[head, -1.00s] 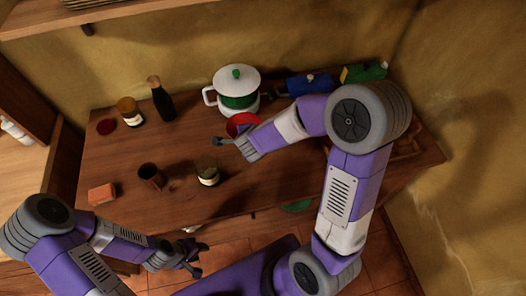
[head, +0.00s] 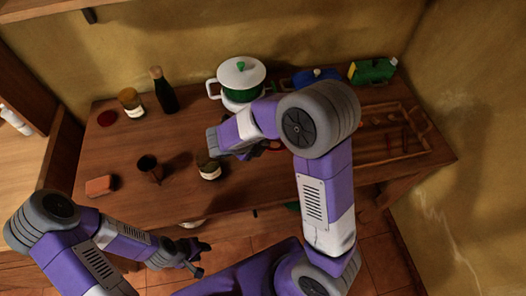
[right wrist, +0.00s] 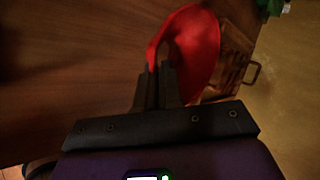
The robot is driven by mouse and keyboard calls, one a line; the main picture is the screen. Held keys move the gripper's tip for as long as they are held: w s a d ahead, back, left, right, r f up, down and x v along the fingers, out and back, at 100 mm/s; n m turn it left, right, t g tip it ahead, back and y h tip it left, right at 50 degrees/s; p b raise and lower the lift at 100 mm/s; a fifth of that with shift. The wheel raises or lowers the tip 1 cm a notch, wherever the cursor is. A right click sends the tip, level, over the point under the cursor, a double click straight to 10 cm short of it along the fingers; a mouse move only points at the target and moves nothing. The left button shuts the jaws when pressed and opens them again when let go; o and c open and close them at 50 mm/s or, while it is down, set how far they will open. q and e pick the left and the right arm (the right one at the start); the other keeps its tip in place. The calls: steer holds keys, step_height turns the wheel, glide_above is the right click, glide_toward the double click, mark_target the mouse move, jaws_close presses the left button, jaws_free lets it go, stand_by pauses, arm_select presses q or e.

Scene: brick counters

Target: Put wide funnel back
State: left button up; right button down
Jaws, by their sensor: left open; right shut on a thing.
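The wide funnel (right wrist: 200,50) is red, and its rim is pinched between the fingers of my right gripper (right wrist: 157,75) in the right wrist view. It hangs above the wooden counter. In the head view my right arm hides nearly all of the funnel and the fingers; only a bit of red (head: 276,147) shows beside the arm. My left gripper (head: 203,258) is open and empty, low in front of the counter's front edge.
A wooden tray (head: 427,128) with handles lies at the counter's right. A white-green pot (head: 240,92), a blue box (head: 312,80) and a green box (head: 372,70) stand behind. A jar (head: 209,172), brown cup (head: 150,168), brick (head: 100,186) and bottle (head: 163,92) stand leftward.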

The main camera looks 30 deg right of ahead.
step_height(320, 180, down, 4)
steer(key=shift+r+b, duration=0.1)
steer(key=shift+b, duration=0.6)
steer(key=c, duration=1.3)
jaws_free()
steer(key=shift+a+r, duration=0.1)
steer(key=shift+r, duration=0.1)
steer(key=p+v, duration=0.3)
steer(key=v, duration=0.8)
steer(key=shift+a+r, duration=0.2)
steer(key=shift+r, duration=0.1)
